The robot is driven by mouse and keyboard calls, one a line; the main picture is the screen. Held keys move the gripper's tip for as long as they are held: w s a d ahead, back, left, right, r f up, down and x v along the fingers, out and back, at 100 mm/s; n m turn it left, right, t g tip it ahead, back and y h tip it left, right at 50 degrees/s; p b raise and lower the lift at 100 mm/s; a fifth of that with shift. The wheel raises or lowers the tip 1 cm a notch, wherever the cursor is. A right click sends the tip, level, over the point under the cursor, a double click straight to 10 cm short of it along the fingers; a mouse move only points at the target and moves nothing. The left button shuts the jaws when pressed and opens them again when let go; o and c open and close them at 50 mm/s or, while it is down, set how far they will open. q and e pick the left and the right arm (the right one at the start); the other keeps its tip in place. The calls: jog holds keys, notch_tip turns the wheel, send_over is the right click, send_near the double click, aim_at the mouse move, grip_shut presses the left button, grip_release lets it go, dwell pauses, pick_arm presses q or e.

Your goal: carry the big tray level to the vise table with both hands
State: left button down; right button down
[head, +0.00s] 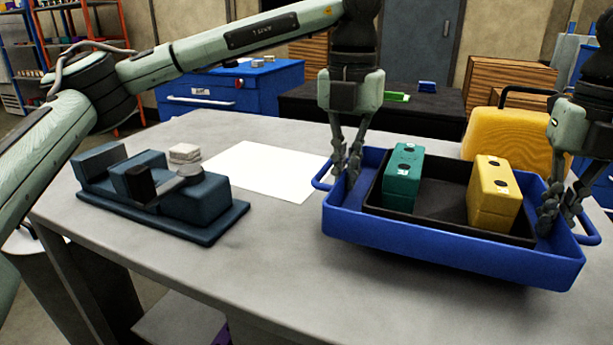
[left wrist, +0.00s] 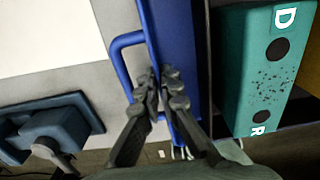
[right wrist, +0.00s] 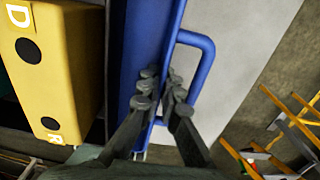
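The big blue tray (head: 440,247) is over the right part of the grey vise table (head: 270,290) and looks about level. I cannot tell whether its underside touches the tabletop. It holds a black inner tray (head: 440,215) with a green block (head: 402,180) and a yellow block (head: 493,195), both upright. My left gripper (head: 346,178) is shut on the tray's left wall beside the handle; the left wrist view shows fingers on both sides of that wall. My right gripper (head: 560,215) is shut on the right wall, fingers on both sides. The blue-grey vise (head: 165,190) stands at the left.
A white sheet (head: 265,172) lies flat between vise and tray. Small pale blocks (head: 185,153) sit behind the vise. A yellow case (head: 515,130) stands behind the tray. A blue cabinet (head: 230,92) and black surface (head: 380,105) are further back. The front middle tabletop is clear.

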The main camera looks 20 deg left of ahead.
aim_at(344, 196)
pick_arm(q)
jog(key=shift+a+f, duration=0.1)
pick_arm(e)
jog(key=shift+d+f, duration=0.1)
